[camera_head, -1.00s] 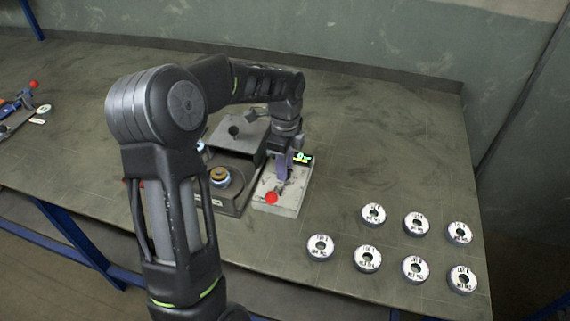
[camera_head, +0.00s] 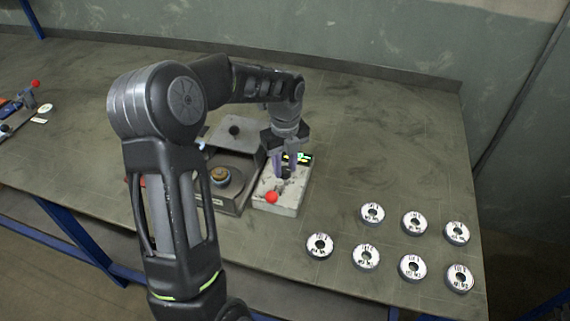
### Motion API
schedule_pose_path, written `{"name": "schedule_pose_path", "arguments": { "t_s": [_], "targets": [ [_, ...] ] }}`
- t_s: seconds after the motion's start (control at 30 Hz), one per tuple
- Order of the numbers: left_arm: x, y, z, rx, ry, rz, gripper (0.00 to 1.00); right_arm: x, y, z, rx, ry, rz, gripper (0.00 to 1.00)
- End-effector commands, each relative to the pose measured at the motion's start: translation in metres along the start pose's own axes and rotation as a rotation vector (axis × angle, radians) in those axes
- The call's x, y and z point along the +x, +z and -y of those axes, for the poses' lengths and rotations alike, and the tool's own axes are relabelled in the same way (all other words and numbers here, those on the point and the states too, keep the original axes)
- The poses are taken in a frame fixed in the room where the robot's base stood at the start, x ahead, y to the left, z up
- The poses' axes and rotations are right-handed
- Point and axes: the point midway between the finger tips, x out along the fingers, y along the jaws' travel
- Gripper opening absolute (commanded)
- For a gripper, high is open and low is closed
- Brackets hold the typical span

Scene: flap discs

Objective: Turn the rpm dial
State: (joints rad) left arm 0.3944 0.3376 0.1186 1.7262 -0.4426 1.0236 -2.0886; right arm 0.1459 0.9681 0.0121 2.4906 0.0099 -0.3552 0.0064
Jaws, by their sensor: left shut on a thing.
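My left gripper (camera_head: 286,165) points down over a light grey control box (camera_head: 293,206). It is shut on a small dark dial (camera_head: 286,173) on top of the box, which the fingers partly hide. The box carries a lit green display (camera_head: 303,158) behind the fingers and a red ball knob (camera_head: 271,197) at its front. My right gripper is not in the view.
A grey machine (camera_head: 242,160) with a disc on a round plate (camera_head: 221,176) stands left of the box. Several labelled flap discs (camera_head: 366,256) lie at the right. A tool with a red knob (camera_head: 36,84) is at far left. The table (camera_head: 390,140) behind the discs is clear.

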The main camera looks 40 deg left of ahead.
Motion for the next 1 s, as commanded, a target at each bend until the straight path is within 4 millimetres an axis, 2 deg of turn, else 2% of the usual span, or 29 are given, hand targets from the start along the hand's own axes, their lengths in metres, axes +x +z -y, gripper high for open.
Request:
{"name": "schedule_pose_path", "arguments": {
  "t_s": [0.4,0.43,0.5,0.67,1.0],
  "targets": [
    [-0.0009,0.0006,0.0008,0.011,-0.002,0.003,0.00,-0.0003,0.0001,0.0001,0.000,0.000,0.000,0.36],
    [-0.0009,0.0006,0.0007,0.011,-0.002,0.003,0.32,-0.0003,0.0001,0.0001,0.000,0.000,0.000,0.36],
    [-0.0008,0.0005,0.0007,0.010,-0.002,0.002,0.38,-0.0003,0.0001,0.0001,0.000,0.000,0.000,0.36],
    [-0.0004,0.0003,0.0004,0.010,-0.001,0.001,0.51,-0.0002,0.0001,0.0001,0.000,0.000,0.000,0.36],
    [-0.0033,0.0005,0.0005,0.009,-0.002,0.002,0.51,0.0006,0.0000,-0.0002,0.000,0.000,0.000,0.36]
  ]
}}
